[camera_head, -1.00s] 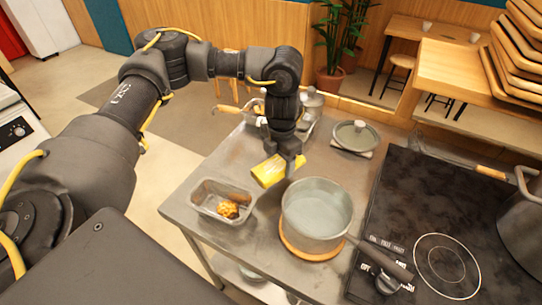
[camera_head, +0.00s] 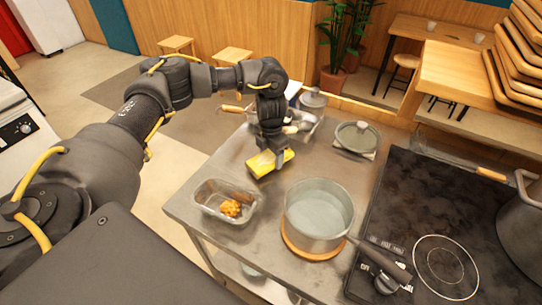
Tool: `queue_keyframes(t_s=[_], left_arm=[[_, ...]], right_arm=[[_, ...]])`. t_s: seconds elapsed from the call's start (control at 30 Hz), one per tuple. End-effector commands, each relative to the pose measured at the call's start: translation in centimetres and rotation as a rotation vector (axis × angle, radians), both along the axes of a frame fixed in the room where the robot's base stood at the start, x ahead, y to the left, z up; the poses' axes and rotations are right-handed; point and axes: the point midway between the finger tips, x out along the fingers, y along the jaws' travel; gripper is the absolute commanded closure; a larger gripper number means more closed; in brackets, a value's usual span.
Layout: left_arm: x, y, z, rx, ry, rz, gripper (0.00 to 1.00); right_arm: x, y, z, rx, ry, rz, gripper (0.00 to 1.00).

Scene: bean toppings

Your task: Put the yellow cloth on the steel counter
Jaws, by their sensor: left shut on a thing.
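The yellow cloth (camera_head: 262,164) is a small folded pad at the middle of the steel counter (camera_head: 212,248). My left gripper (camera_head: 277,162) points down from above and is shut on the cloth. The cloth is at or just above the counter surface; I cannot tell whether it touches. The fingertips are partly hidden by the cloth and the gripper body. My right gripper is not in view.
A clear container (camera_head: 208,189) with orange food (camera_head: 230,208) stands left of a grey saucepan (camera_head: 318,225) on a wooden trivet (camera_head: 290,245). A lidded pot (camera_head: 357,138) stands behind. The black stove (camera_head: 440,205) is at right.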

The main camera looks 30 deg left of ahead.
Motion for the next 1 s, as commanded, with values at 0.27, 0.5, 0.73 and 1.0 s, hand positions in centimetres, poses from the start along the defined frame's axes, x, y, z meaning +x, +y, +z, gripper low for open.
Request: queue_keyframes(t_s=[0.27, 0.5, 0.73, 1.0], left_arm=[[-0.15, -0.16, -0.82, 0.000, 0.003, -0.003, 0.65], [-0.16, -0.16, -1.13, 0.000, 0.003, -0.003, 0.33], [-0.17, -0.17, -1.11, 0.000, 0.003, -0.003, 0.15], [-0.13, -0.19, -0.47, 0.000, 0.001, -0.003, 0.15]], right_arm=[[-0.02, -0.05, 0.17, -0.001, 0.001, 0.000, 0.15], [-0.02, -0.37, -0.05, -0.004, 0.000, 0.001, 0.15], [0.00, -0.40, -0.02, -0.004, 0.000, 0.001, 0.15], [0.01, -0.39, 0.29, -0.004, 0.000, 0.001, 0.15]])
